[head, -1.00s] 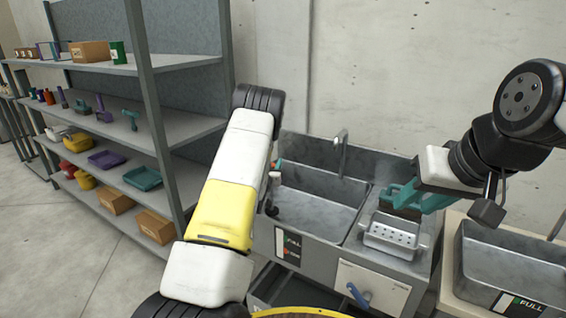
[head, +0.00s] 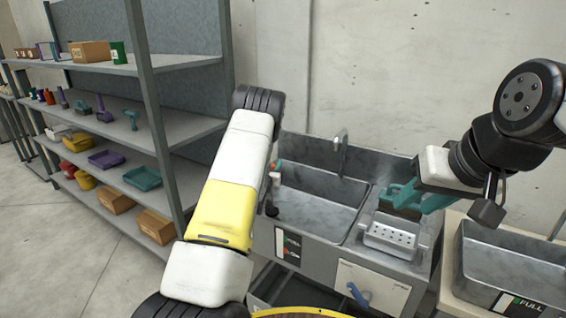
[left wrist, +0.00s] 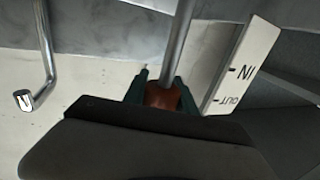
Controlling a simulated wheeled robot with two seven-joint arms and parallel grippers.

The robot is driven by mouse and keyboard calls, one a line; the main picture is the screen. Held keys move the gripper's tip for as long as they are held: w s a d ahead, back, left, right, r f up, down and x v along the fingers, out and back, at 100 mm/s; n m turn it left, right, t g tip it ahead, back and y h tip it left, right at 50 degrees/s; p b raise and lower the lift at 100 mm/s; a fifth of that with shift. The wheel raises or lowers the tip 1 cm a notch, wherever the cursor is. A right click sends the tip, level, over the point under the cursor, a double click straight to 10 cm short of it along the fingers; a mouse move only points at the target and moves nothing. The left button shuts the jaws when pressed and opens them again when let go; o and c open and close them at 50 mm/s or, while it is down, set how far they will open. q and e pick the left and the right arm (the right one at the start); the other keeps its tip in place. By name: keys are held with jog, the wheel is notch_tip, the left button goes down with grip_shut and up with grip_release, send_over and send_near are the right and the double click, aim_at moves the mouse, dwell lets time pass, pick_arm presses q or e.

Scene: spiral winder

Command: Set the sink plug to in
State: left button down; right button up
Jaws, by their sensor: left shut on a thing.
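The plug's red-brown knob (left wrist: 163,95) tops a metal rod (left wrist: 180,40) in the left wrist view. My left gripper (left wrist: 160,90) has its dark green fingers on both sides of the knob, shut on it. Beside it is a white plate (left wrist: 243,65) marked IN and OUT; the knob is about level with OUT in this picture. In the head view my left forearm mostly hides this gripper at the left end of the steel sink (head: 315,210). My right gripper (head: 418,199), with teal fingers apart, is above the counter right of the sink.
A tap (head: 341,150) rises behind the sink. A perforated metal tray (head: 390,241) sits below my right gripper. A blue lever (head: 358,294) is on the front panel. Another basin (head: 510,255) is at right, a loaded shelf (head: 150,60) at left.

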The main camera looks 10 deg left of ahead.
aim_at(271, 190)
pick_arm(q)
jog(key=shift+f, duration=2.4)
jog(key=shift+s, duration=0.1)
jog(key=c, duration=1)
grip_release()
